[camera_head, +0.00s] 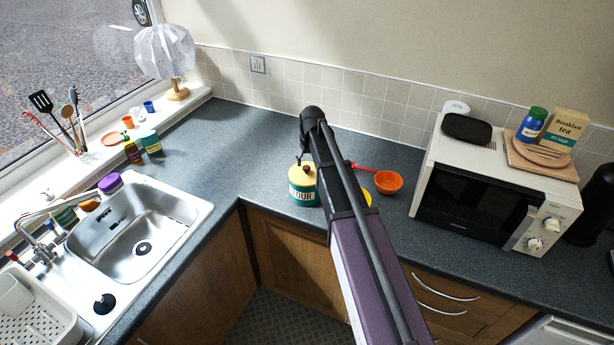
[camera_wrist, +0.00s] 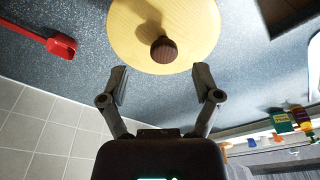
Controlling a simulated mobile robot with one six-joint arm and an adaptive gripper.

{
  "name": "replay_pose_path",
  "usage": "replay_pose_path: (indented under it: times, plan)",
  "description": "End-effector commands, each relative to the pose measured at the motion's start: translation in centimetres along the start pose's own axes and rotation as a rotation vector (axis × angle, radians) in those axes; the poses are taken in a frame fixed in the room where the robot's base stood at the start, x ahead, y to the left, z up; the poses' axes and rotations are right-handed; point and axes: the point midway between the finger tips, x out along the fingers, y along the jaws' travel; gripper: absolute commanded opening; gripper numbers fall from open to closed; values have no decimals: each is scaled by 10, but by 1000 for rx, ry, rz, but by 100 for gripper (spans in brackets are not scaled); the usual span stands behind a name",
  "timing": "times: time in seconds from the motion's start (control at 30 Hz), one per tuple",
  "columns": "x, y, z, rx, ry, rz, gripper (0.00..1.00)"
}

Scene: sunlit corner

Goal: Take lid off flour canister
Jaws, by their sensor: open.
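The flour canister (camera_head: 303,194) stands upright on the dark counter, teal with a "FLOUR" label. Its pale yellow lid (camera_head: 298,174) is on top. In the wrist view the lid (camera_wrist: 143,31) fills the upper middle, with a round brown knob (camera_wrist: 164,49) at its centre. My gripper (camera_wrist: 161,84) is open and empty, its two fingers spread on either side of the knob's line and short of it, not touching it. In the head view my arm covers the canister's right side, and the fingertips are mostly hidden.
A red-handled orange scoop (camera_head: 388,182) lies right of the canister; its red handle (camera_wrist: 61,46) shows in the wrist view. A microwave (camera_head: 470,190) stands further right. The sink (camera_head: 140,225) is at left. Counter behind and left of the canister is clear.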

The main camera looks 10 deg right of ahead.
Motion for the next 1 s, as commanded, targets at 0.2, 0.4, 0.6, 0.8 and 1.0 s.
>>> replay_pose_path:
  times: [0.2,0.4,0.6,0.8,1.0]
  plan:
    - [21,-3,0,0,0,0,81]
    - [36,-4,-1,0,0,0,81]
    - [44,-4,-1,0,0,0,81]
    - [45,-4,-1,0,0,0,81]
    - [45,-4,-1,0,0,0,81]
